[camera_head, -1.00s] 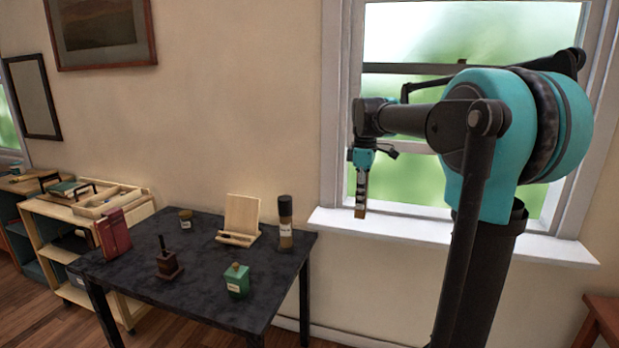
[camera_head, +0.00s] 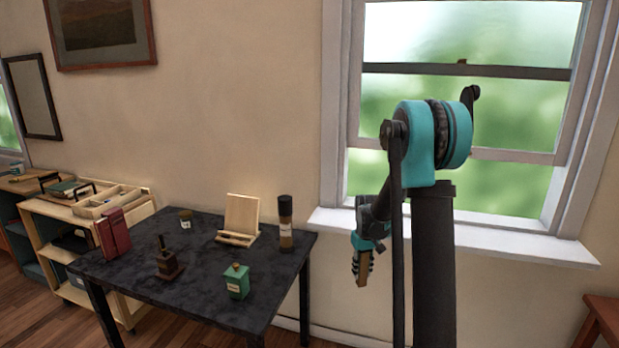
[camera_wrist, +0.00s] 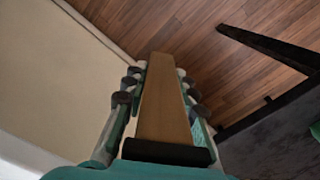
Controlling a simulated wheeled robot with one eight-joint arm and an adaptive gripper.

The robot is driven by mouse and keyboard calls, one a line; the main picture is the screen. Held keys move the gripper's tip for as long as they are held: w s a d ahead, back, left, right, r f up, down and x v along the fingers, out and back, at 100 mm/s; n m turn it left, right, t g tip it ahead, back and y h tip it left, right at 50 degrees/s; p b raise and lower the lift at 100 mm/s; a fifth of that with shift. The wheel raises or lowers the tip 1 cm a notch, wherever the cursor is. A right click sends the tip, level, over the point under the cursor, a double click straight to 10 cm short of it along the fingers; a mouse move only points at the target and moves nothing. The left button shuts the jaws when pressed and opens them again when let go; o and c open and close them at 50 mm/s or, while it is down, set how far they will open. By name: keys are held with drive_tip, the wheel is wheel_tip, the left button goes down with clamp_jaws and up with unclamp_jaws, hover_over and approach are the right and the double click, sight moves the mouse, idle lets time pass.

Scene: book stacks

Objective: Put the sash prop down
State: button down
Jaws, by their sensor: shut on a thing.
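The sash prop (camera_wrist: 164,108) is a tan wooden bar. My gripper (camera_head: 361,270) is shut on it in front of the wall below the window sill, to the right of the dark table. In the wrist view the bar runs lengthwise between the fingers of my gripper (camera_wrist: 163,90), with its far end over the wooden floor. In the head view only a small tan part of the prop (camera_head: 363,278) shows at the fingers. It is held in the air, apart from table and floor.
The dark table (camera_head: 200,285) bears a wooden stand (camera_head: 240,218), a dark-capped cylinder (camera_head: 285,225), a green box (camera_head: 236,282), a brown block holder (camera_head: 168,262), a small jar (camera_head: 186,219) and red books (camera_head: 114,232). The window sill (camera_head: 500,240) looks clear. A wooden stool (camera_head: 603,318) stands at right.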

wheel_tip(320, 180, down, 6)
drive_tip(key=s+m, duration=0.2)
drive_tip(key=shift+d+f+m, duration=0.25)
drive_tip(key=shift+d+m, duration=0.15)
idle(0.4)
